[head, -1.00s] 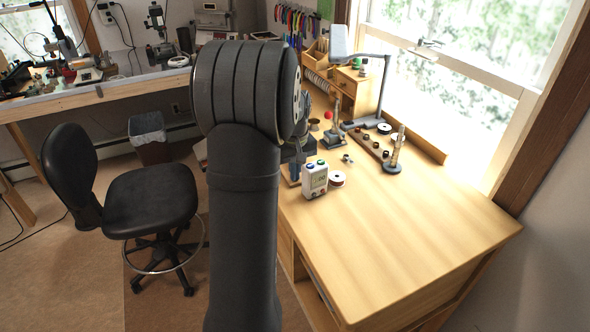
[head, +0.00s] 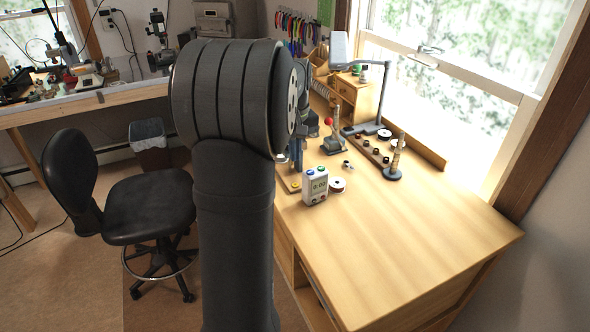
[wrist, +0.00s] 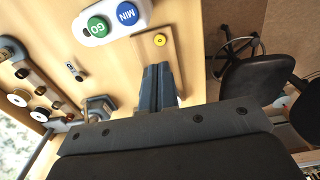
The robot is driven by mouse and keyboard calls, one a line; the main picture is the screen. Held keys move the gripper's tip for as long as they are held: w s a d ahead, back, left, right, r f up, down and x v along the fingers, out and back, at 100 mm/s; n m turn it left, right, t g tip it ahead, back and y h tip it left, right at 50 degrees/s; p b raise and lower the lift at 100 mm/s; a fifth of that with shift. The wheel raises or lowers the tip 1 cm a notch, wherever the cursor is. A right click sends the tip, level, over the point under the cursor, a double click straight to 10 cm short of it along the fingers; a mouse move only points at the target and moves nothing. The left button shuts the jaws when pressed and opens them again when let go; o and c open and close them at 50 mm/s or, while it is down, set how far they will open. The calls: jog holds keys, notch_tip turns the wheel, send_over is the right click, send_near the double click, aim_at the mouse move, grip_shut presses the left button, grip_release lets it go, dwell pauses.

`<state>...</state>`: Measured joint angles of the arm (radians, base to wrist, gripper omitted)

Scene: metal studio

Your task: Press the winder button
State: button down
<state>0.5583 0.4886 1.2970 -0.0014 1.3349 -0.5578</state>
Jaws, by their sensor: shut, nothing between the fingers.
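A small yellow disc with a dark centre (wrist: 160,40) is set on a wooden board beside the box. I cannot tell which is the winder button. My gripper (wrist: 157,68) is shut and empty; its tips appear just below the yellow disc in the wrist view, apart from the box. My arm partly hides the gripper in the head view.
A spool (head: 337,185) lies beside the box. Behind are a grey stand (head: 334,145), a red ball (head: 329,121), a spool rack (head: 372,150) and a lamp (head: 385,80). The front right of the bench (head: 420,230) is clear. A black chair (head: 150,202) stands left.

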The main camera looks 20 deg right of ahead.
jog(key=shift+r, duration=2.35)
